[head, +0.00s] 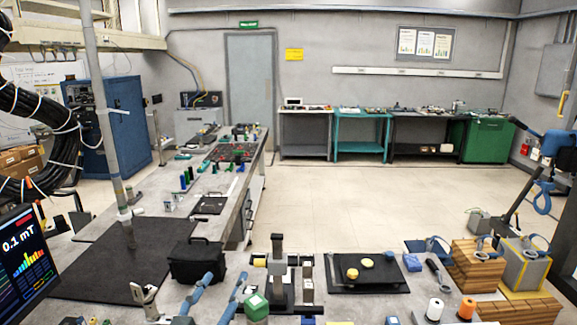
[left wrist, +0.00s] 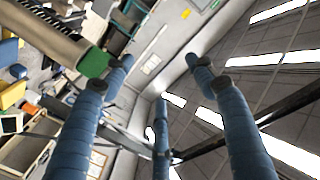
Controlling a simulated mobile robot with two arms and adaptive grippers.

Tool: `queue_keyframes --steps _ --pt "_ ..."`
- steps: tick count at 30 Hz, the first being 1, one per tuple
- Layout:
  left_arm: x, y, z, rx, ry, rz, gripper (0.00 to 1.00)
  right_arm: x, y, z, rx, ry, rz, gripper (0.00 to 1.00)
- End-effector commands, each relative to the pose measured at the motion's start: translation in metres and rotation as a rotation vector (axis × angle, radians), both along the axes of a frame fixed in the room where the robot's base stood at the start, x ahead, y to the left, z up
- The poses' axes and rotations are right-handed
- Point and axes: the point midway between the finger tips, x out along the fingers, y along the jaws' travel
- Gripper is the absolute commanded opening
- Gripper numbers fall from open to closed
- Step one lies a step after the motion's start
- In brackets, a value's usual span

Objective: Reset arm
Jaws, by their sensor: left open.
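My left gripper (head: 224,278) shows at the bottom of the head view as blue fingers pointing up and away, spread apart with nothing between them. It also shows in the left wrist view (left wrist: 160,85), where three blue jointed fingers stand apart and empty, pointing towards the wall and ceiling. In the head view its fingers are in front of a black case (head: 197,262) and left of a dark upright stand (head: 278,270). A green-topped block (head: 256,307) is close to their right.
A pale pole (head: 105,110) rises from a black mat (head: 90,272) at left, near a monitor reading 0.1 mT (head: 22,255). A black tray (head: 367,273) with yellow discs and wooden blocks (head: 478,268) are at right. The floor (head: 345,200) beyond is clear.

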Motion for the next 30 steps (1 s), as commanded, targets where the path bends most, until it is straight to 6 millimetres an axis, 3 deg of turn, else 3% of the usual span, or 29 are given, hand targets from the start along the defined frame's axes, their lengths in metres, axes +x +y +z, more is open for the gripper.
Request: queue_keyframes --steps 1,3,6,9,15,24,30 --pt "-0.012 0.013 -0.036 -0.015 0.113 0.036 0.57 0.000 0.000 0.000 0.000 -0.001 0.000 0.40" --pt "-0.032 0.030 -0.083 -0.031 0.270 0.082 0.57 0.000 -0.001 0.000 -0.001 -0.001 0.001 0.40" --pt "-0.072 0.048 -0.145 -0.046 0.490 0.135 0.57 0.001 -0.001 0.000 -0.002 -0.001 0.001 0.40" --pt "-0.118 0.061 -0.193 -0.057 0.684 0.171 0.57 0.001 -0.003 0.000 -0.003 -0.002 0.002 0.40" --pt "-0.194 0.073 -0.247 -0.065 0.957 0.208 0.57 0.001 -0.005 0.000 -0.006 -0.001 0.002 0.40" --pt "-0.290 0.080 -0.288 -0.069 1.254 0.229 0.57 0.001 -0.006 -0.001 -0.007 -0.002 0.003 0.40" --pt "-0.273 0.077 -0.361 -0.061 1.267 0.229 0.57 0.002 -0.006 -0.011 -0.007 -0.002 0.002 0.40"
